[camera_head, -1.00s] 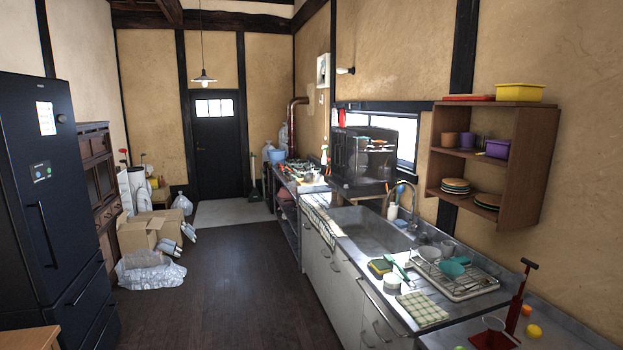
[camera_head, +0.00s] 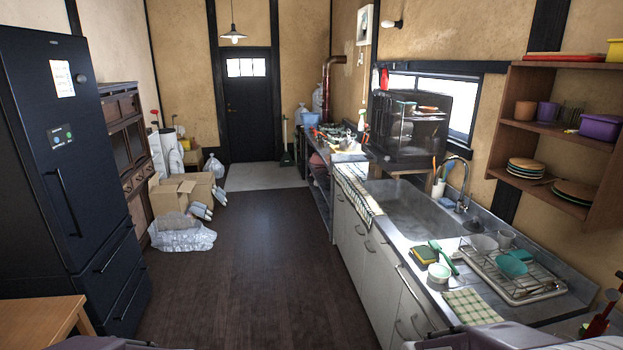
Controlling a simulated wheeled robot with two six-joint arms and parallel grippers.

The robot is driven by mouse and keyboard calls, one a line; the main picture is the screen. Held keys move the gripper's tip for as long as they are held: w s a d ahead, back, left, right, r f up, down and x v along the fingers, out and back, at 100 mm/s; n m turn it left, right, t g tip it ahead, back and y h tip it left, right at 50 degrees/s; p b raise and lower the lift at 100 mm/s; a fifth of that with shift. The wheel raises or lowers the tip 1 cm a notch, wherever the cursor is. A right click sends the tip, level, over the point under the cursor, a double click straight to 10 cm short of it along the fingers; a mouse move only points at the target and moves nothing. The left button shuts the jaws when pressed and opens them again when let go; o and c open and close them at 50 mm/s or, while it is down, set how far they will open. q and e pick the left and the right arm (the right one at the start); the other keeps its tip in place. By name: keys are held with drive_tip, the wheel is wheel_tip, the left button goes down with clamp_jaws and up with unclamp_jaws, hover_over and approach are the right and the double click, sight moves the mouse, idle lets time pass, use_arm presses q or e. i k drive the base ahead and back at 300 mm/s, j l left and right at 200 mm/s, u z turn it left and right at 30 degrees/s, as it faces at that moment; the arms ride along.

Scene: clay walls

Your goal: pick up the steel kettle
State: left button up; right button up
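I cannot make out a steel kettle anywhere in the camera_head view. The far end of the counter, beyond the dark glass-fronted cabinet (camera_head: 411,128), holds a small crowded group of items (camera_head: 345,140) too small to tell apart. Neither of my grippers is in view. Only grey parts that look like my own arms show at the bottom edge, left and right of the middle.
The dark wooden floor (camera_head: 250,260) is clear down the middle. A black fridge (camera_head: 65,180) and wooden table (camera_head: 40,318) stand left. Cardboard boxes (camera_head: 175,196) and a plastic-wrapped bundle (camera_head: 180,236) lie beyond. The sink counter (camera_head: 425,222) with a dish rack (camera_head: 515,272) runs along the right.

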sight(345, 145)
drive_tip(key=i, duration=6.6)
drive_tip(key=i+z, duration=0.3)
